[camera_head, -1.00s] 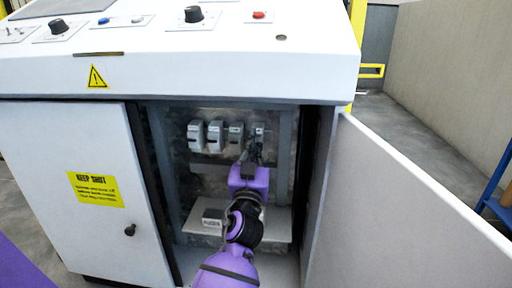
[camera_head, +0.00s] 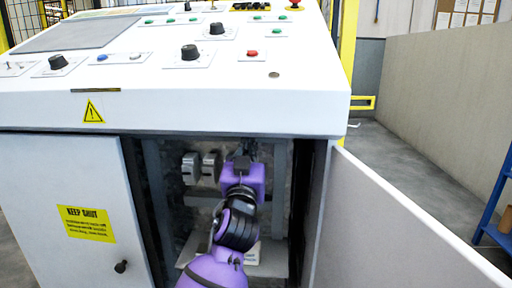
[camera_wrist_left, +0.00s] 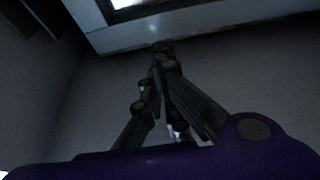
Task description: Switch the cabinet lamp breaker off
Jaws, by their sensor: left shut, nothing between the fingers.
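In the head view, two grey breakers, the left one (camera_head: 191,168) and another (camera_head: 211,167), show in a row inside the open cabinet (camera_head: 152,205). My left gripper (camera_head: 243,150) reaches into the cabinet to the right of them and hides that part of the row. I cannot tell which breaker is the lamp breaker, or whether my fingers touch one. In the left wrist view, my dark fingers (camera_wrist_left: 161,50) come together at the tips, shut and empty. No breaker can be made out there. My right gripper is not in view.
The open cabinet door (camera_head: 390,235) stands to the right of my arm. The closed left door (camera_head: 50,180) carries a yellow sign (camera_head: 86,223) and a black knob (camera_head: 121,267). The sloped control panel (camera_head: 200,100) overhangs the opening. A shelf (camera_head: 272,259) lies below.

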